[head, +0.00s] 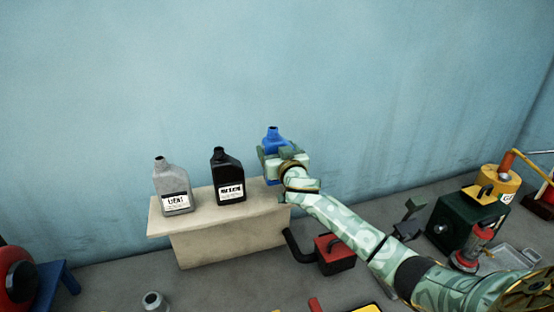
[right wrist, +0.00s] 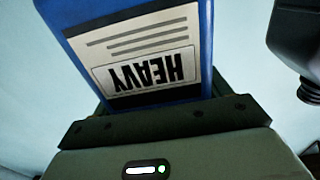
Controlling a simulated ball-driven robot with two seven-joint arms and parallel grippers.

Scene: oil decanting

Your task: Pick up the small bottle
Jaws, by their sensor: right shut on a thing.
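A blue bottle (head: 273,135) is at the right end of a pale bench (head: 225,240). My right gripper (head: 275,155) is shut on it, and hides its lower part in the head view. In the right wrist view the blue bottle (right wrist: 145,45) sits between the jaws, its white label reading HEAVY upside down. I cannot tell whether its base touches the bench. A grey bottle (head: 172,187) and a black bottle (head: 227,175) stand upright on the bench to its left. A small grey bottle neck (head: 153,300) shows at the bottom edge, mostly cut off. My left gripper is out of view.
A blue wall (head: 250,60) rises close behind the bench. A red and black can (head: 335,254) stands right of the bench. A dark green box (head: 455,225) and a red-topped lantern-like item (head: 472,245) are farther right. A red round object (head: 15,275) is at lower left.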

